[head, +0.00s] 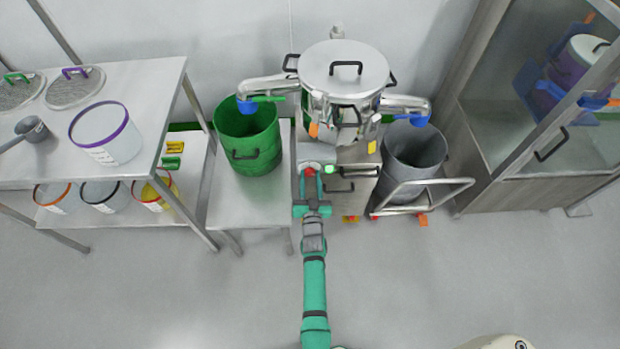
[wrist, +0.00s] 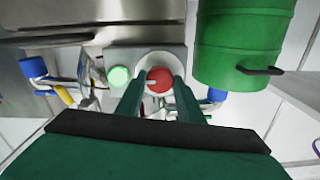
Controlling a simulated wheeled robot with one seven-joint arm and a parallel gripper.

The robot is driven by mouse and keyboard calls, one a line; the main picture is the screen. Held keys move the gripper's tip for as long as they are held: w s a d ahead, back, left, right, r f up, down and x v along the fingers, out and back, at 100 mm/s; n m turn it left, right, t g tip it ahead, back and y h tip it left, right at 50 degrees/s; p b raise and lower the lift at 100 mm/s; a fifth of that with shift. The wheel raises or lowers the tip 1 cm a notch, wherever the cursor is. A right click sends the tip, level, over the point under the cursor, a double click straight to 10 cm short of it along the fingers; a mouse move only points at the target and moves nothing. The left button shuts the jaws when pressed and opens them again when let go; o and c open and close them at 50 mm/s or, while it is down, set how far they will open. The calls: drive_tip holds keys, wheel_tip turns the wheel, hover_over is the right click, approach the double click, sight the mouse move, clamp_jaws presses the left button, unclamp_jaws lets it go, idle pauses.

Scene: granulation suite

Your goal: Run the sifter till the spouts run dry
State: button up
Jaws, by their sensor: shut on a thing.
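The sifter (head: 345,75) is a round steel machine with a lidded top and a spout on each side. Its control box carries a red knob (wrist: 159,80) with a pale mark and a lit green button (wrist: 119,76); the green light also shows in the head view (head: 329,169). My gripper (head: 310,178) is shut on the red knob, one finger on each side; it also shows in the wrist view (wrist: 159,88). A green drum (head: 248,145) stands under the left spout (head: 262,86). A grey bin (head: 412,160) stands under the right spout (head: 405,105). Flow from the spouts cannot be made out.
A steel table (head: 150,90) at left holds a purple-rimmed tub (head: 106,135), a scoop (head: 32,129) and sieves (head: 76,87). Tubs stand on its lower shelf. The grey bin sits on a cart (head: 430,195). A glass-fronted cabinet (head: 530,165) stands at right. The front floor is mostly clear.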

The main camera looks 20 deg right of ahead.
drive_tip(key=n, duration=0.3)
drive_tip(key=shift+w+r+n, duration=0.1)
drive_tip(key=shift+n, duration=0.3)
drive_tip(key=n, duration=0.5)
drive_tip(key=shift+n, duration=0.3)
drive_tip(key=n, duration=0.4)
drive_tip(key=shift+n, duration=2.2)
drive_tip(key=shift+a, duration=0.1)
drive_tip(key=o, duration=1)
drive_tip(key=shift+o, duration=0.4)
